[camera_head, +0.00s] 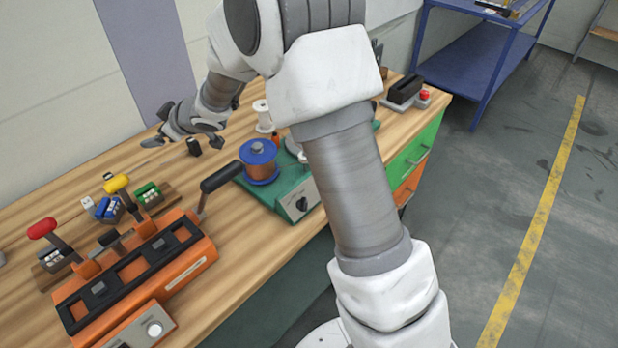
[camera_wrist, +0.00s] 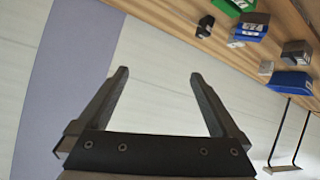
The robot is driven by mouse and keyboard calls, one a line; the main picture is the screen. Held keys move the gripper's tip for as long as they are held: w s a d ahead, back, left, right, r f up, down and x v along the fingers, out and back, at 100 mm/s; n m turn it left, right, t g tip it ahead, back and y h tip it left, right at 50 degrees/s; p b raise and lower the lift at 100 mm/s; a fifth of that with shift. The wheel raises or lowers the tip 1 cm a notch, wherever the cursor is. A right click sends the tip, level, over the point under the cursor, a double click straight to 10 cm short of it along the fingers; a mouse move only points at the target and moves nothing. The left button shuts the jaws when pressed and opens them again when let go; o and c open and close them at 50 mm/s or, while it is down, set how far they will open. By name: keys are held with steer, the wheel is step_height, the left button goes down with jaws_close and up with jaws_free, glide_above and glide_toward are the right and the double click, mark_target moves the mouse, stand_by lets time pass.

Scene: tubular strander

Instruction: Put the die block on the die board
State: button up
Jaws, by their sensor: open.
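A small dark block (camera_head: 193,146) stands on the bench close to my gripper and looks like the die block; it also shows in the wrist view (camera_wrist: 205,27). My gripper (camera_head: 158,127) is open and empty, above the bench near the wall. In the wrist view its two fingers (camera_wrist: 155,85) are spread with only wall between them. Blocks with green (camera_head: 147,192) and blue (camera_head: 106,208) parts sit in a row toward the left. Dark brown wood shows beside the green one, perhaps the die board; I cannot tell its outline.
An orange machine (camera_head: 150,262) with red, yellow and black levers stands at the front left. A green unit (camera_head: 283,190) with a blue spool is mid-bench. A white spool (camera_head: 263,115) stands behind it. Bare bench lies left of my gripper. A blue shelf (camera_head: 470,60) stands at right.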

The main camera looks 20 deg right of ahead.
steer(key=s+d+r+m+t+h, duration=0.1)
steer(key=s+d+r+m+h, duration=0.25)
steer(key=s+d+r, duration=0.5)
steer(key=s+d+r+m+h, duration=0.3)
steer(key=d+r+h, duration=0.15)
steer(key=d, duration=0.75)
steer(key=s+d+f+m+g, duration=0.1)
steer(key=s+d+m+g, duration=0.1)
steer(key=s, duration=1.1)
steer(key=s+d+f+m+g, duration=0.1)
steer(key=s+d+m+g, duration=0.1)
steer(key=s, duration=1)
steer(key=shift+s+d, duration=0.35)
steer(key=shift+d, duration=0.3)
